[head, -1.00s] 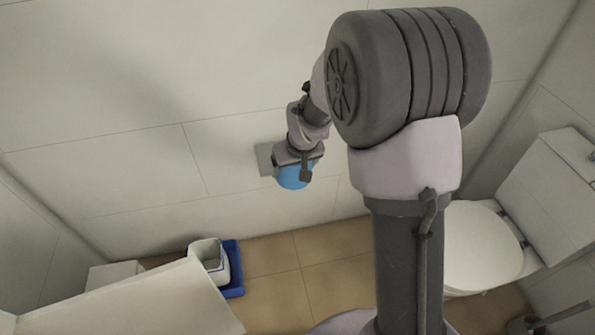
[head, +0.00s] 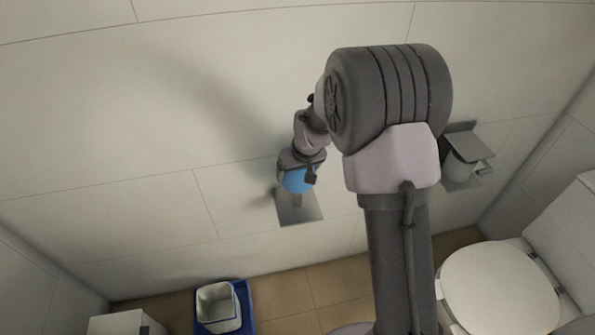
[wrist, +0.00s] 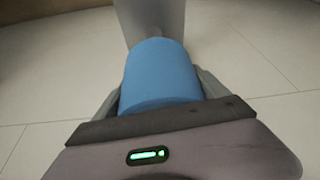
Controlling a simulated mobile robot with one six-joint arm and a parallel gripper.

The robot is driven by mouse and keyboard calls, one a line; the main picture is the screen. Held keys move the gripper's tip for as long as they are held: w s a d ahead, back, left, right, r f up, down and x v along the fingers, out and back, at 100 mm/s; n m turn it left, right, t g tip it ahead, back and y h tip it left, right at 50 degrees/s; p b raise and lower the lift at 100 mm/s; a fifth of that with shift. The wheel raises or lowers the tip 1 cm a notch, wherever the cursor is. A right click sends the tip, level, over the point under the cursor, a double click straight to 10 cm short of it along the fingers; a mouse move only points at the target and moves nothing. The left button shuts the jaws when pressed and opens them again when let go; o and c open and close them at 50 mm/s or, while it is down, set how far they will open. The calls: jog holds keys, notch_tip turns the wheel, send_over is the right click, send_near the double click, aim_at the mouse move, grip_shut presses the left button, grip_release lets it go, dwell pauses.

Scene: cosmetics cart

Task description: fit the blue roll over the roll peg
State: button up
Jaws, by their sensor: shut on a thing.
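The blue roll (head: 297,180) is a short cylinder in front of the wall, near the picture's middle in the head view. My gripper (wrist: 158,84) is shut on it, a finger on each side. The roll (wrist: 158,72) fills the middle of the wrist view. A grey metal plate (head: 307,211) is on the wall just below the roll in the head view, with a small peg-like part in front of it. The plate (wrist: 150,15) stands beyond the roll in the wrist view. The roll hides most of the peg there, so I cannot tell whether they touch.
Another metal holder (head: 475,145) with a grey cylinder is on the wall behind my arm, at the right. A toilet (head: 497,285) stands at lower right.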

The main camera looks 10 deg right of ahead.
aim_at(298, 194)
notch_tip(298, 194, down, 5)
jog(key=b, duration=0.4)
jog(key=shift+f, duration=1.9)
jog(key=shift+f, duration=1.5)
jog(key=o, duration=1.3)
jog(key=shift+r, duration=0.1)
jog(key=p+v, duration=0.7)
jog(key=v, duration=1)
jog(key=shift+r, duration=0.15)
